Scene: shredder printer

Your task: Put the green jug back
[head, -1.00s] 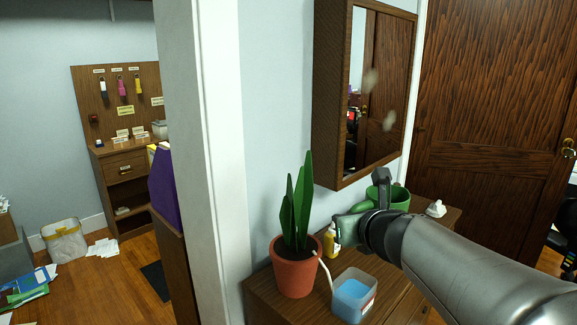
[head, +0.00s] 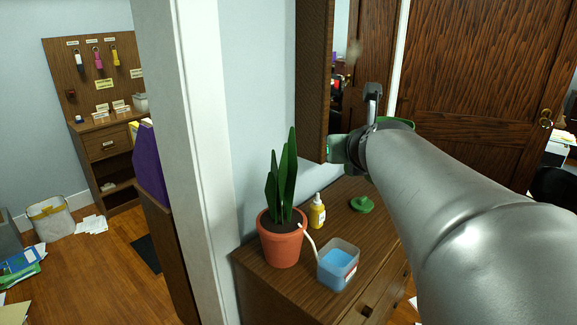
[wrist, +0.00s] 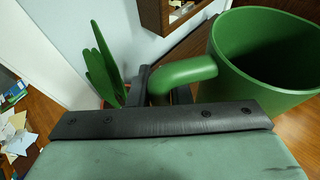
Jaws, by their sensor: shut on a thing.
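The green jug (wrist: 265,60) is large and close at the right of the wrist view, its open mouth facing up. Its curved handle (wrist: 185,75) lies at my gripper (wrist: 160,97), which is shut on it. In the head view my gripper (head: 374,115) is raised above the wooden cabinet (head: 285,292). There only a sliver of the jug (head: 402,123) shows behind my wrist; the rest is hidden. A flat round green piece with a small knob (head: 362,204) lies on the cabinet top.
A potted plant (head: 281,243), a yellow bottle (head: 317,212) and a clear tub of blue liquid (head: 338,265) stand on the cabinet. The mirrored wall cabinet (head: 313,80) is close beside my gripper. The cabinet top's far right is hidden by my arm.

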